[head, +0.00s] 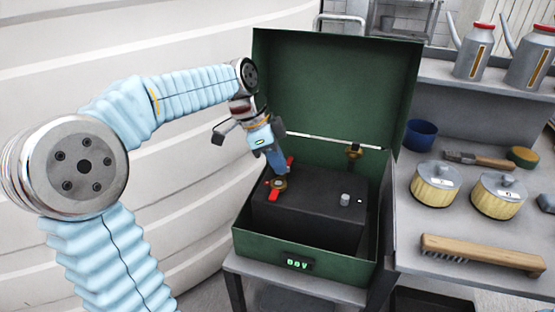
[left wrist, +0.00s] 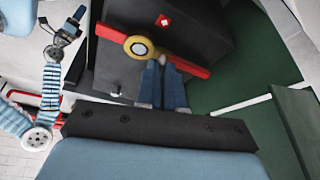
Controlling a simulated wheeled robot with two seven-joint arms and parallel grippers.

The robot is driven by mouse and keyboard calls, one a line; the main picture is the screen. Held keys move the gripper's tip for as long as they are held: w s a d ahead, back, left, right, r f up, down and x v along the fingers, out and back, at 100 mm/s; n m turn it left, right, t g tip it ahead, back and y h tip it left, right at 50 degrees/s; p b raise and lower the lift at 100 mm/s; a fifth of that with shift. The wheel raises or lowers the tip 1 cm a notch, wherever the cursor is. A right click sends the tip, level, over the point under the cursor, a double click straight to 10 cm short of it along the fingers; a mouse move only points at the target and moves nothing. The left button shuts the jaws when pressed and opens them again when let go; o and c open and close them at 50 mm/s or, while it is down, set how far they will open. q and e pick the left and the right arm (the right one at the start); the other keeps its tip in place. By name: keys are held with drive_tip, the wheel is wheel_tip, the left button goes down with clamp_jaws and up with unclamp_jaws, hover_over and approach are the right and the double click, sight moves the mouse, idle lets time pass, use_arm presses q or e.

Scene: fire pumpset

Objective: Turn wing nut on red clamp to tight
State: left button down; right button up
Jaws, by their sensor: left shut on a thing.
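A black battery (head: 300,215) sits inside an open green box (head: 290,248). On its left terminal is a red clamp (head: 273,195) with a round brass-coloured wing nut (head: 280,184). In the left wrist view the red clamp (left wrist: 190,67) spans both sides of the brass nut (left wrist: 139,47), beside a red plus mark (left wrist: 163,20). My left gripper (head: 279,175) points down at the clamp. Its blue fingers (left wrist: 161,64) are close together on the clamp at the nut; their tips hide part of it. My right gripper (left wrist: 72,27) shows small in the left wrist view, away from the battery.
The lid (head: 330,90) stands open behind the battery. A bare grey post (head: 345,199) rises at the battery's right, with a brass fitting (head: 354,152) behind it. Two tins (head: 435,184), a brush (head: 482,252) and a blue bowl (head: 421,134) are on the right bench.

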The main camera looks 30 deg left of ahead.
use_arm(q)
drive_tip(key=shift+w+m, duration=0.1)
drive_tip(key=shift+m, duration=0.5)
drive_tip(key=shift+g, duration=0.3)
drive_tip(key=c, duration=1.3)
unclamp_jaws()
drive_tip(key=shift+o, duration=0.2)
drive_tip(key=p+v, duration=0.1)
drive_tip(key=v, duration=1.2)
drive_tip(key=shift+a+r, duration=0.25)
drive_tip(key=shift+r, duration=0.05)
